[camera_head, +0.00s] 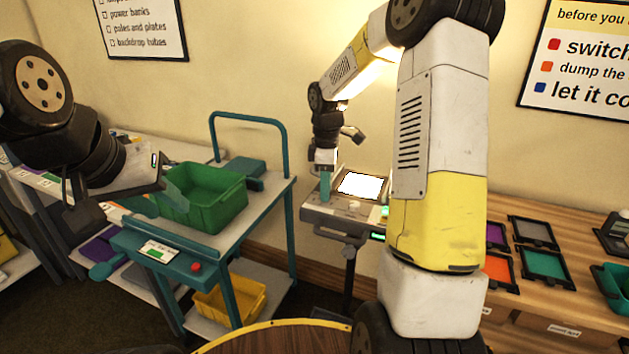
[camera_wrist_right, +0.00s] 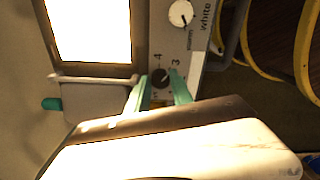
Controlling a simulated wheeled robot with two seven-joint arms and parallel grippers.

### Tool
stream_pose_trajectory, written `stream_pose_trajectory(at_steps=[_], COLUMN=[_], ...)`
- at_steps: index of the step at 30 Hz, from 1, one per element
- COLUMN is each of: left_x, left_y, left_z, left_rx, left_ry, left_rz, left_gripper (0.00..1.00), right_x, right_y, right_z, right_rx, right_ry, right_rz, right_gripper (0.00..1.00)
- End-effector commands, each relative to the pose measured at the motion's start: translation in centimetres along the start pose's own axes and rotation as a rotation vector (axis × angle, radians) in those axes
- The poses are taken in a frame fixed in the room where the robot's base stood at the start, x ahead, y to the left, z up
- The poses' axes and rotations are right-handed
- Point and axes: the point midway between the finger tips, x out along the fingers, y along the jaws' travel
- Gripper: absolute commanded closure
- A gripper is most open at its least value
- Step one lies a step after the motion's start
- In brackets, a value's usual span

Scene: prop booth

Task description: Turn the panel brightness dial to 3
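The light panel's control box shows in the head view (camera_head: 345,218), below a bright lit screen (camera_head: 360,186). In the right wrist view a small black dial (camera_wrist_right: 160,78) sits on its grey face (camera_wrist_right: 160,30), with the numbers 4 and 3 printed beside it. The dial's pointer is too dark to read. My right gripper (camera_head: 325,190) is at the panel's left side. In the right wrist view its teal fingers (camera_wrist_right: 159,80) stand apart, one on each side of the black dial; contact is unclear. My left gripper (camera_head: 155,200) is open and empty beside the green bin.
A white knob (camera_wrist_right: 181,13) labelled "white" is near the dial. A teal cart (camera_head: 235,245) carries the green bin (camera_head: 215,205) and a yellow bin (camera_head: 240,300). A wooden bench (camera_head: 540,310) with coloured frames is at the right. A round wooden surface (camera_head: 280,340) is in front.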

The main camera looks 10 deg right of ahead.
Motion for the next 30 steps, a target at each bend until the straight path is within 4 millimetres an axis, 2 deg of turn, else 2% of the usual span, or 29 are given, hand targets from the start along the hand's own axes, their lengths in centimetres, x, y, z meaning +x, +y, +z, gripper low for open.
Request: stream_pose_trajectory(at_steps=[1, 3, 17, 23, 30], left_x=[0.00, 0.00, 0.00, 0.00, 0.00], left_y=[0.00, 0.00, 0.00, 0.00, 0.00], left_z=[0.00, 0.00, 0.00, 0.00, 0.00], left_rx=[0.000, 0.000, 0.000, 0.000, 0.000], left_ry=[0.000, 0.000, 0.000, 0.000, 0.000], left_rz=[0.000, 0.000, 0.000, 0.000, 0.000], left_gripper=[0.64, 0.64, 0.64, 0.64, 0.64], right_x=[-0.04, -0.02, 0.02, 0.03, 0.03], right_y=[0.03, 0.02, 0.10, 0.08, 0.05], right_z=[-0.02, -0.01, 0.07, 0.21, 0.31], right_rx=[0.000, 0.000, 0.045, 0.256, 0.603], right_ry=[0.000, 0.000, -0.001, -0.004, -0.005], right_rz=[0.001, 0.001, 0.002, 0.002, 0.002], right_gripper=[0.61, 0.53, 0.53, 0.53, 0.53])
